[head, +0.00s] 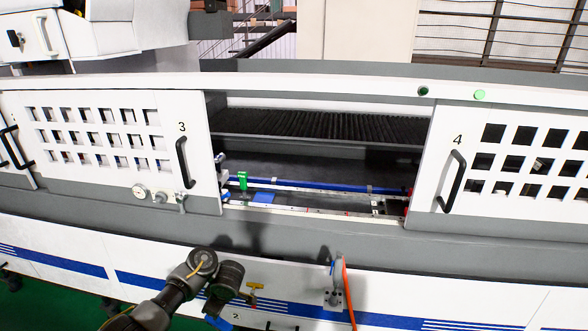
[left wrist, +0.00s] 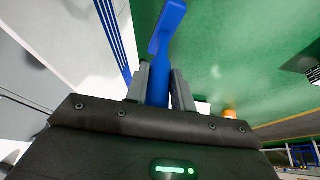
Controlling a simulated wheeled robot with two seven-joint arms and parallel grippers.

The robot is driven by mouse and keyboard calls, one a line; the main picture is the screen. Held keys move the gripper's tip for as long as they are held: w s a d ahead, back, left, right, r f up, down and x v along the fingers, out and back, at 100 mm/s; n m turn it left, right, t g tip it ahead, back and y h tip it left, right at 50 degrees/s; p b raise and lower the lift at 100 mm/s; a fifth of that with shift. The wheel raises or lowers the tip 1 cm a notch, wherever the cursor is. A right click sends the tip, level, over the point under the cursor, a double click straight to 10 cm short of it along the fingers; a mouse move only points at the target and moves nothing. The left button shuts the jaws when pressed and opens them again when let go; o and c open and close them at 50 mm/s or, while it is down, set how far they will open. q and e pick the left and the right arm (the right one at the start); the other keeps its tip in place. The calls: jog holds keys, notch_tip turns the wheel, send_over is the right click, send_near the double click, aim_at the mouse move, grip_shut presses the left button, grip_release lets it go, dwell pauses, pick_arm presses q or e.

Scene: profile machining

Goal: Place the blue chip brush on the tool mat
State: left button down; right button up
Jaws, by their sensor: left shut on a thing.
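The blue chip brush (left wrist: 160,82) is between the two fingers of my left gripper (left wrist: 158,88) in the left wrist view. Its long blue body points away from the gripper, with a wider blue end at the top, over green floor. In the head view my left gripper (head: 217,308) is low in front of the machine, and a bit of blue (head: 220,322) shows at the bottom edge beside it. I cannot make out a tool mat for certain. My right gripper is not in view.
The white machine (head: 60,240) has an opening between door 3 (head: 196,130) and door 4 (head: 440,130). Inside are a blue rail, a green part (head: 242,181) and a small flat blue patch (head: 263,197). An orange hose (head: 347,290) hangs on the front panel.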

pick_arm(q)
jog(key=w+d+r+m+t+h, duration=0.2)
jog(key=w+r+m, duration=0.45)
jog(key=r, duration=0.65)
jog(key=s+d+r+m+h, duration=0.1)
jog(key=s+d+r+m, duration=0.25)
jog(key=r, duration=0.25)
jog(key=s+d+r+m+h, duration=0.2)
jog(key=r+m, duration=0.2)
jog(key=r, duration=0.2)
jog(key=s+a+m+h, duration=0.1)
jog(key=s+a+m, duration=0.2)
jog(key=s, duration=0.5)
jog(key=s+a+m+h, duration=0.1)
jog(key=s+a+m, duration=0.2)
jog(key=s, duration=0.5)
notch_tip(320, 180, down, 14)
jog(key=b, duration=1.4)
jog(key=shift+a+f, duration=0.15)
jog(key=shift+a, duration=0.05)
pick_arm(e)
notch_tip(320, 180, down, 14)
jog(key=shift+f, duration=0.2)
